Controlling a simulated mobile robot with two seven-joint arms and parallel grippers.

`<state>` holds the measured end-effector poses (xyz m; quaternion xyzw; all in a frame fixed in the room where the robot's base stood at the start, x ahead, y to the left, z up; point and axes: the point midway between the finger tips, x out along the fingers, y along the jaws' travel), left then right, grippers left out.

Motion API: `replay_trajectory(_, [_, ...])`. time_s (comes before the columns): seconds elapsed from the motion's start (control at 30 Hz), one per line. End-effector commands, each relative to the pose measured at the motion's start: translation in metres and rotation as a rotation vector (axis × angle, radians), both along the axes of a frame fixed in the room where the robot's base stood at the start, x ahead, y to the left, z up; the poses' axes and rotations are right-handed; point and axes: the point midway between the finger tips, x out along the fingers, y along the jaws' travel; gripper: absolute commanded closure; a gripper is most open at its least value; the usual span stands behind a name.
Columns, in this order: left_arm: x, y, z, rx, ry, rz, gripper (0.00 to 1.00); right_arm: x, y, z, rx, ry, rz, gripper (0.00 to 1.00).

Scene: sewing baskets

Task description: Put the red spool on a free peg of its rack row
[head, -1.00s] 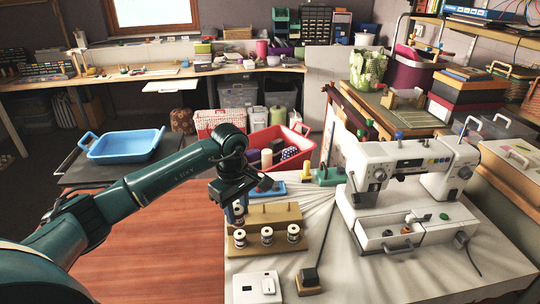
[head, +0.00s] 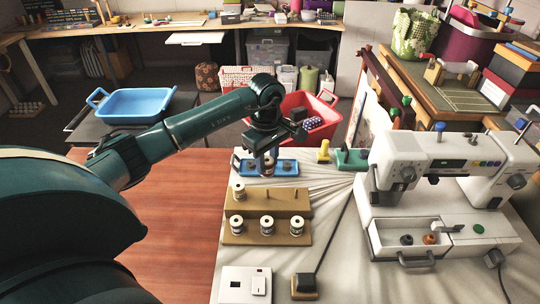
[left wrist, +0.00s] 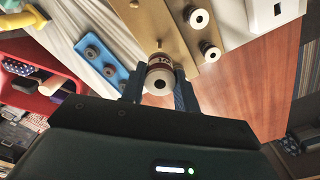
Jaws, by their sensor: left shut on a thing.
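My left gripper (head: 266,160) is shut on a spool, held over the blue tray behind the rack. In the left wrist view the gripper (left wrist: 158,92) has the spool (left wrist: 160,75) between its fingers; it has pale ends and a dark red band. The tan stepped rack (head: 256,238) has three white-ended spools on its front row, including the middle one (head: 267,226). The rack (left wrist: 145,22) also shows beyond the held spool in the wrist view. My right gripper is not in view.
The blue tray (head: 288,168) holds dark round pieces. A sewing machine (head: 428,160) with an open drawer stands right. A white switch box (head: 240,287) and a small dark block (head: 305,284) lie in front of the rack. A red basket (head: 335,113) is behind.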

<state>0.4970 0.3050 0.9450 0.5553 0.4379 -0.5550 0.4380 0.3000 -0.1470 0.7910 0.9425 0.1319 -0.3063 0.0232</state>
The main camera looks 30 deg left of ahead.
Motion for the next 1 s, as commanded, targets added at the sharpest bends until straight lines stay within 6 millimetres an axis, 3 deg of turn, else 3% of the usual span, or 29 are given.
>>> replay_trajectory(0.53, [0.000,0.000,-0.052,0.000,-0.001,-0.001,1.00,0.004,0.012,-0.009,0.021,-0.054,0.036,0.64])
replay_trajectory(1.0, [0.000,0.000,-0.057,0.000,-0.001,0.000,1.00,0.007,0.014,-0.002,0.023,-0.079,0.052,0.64])
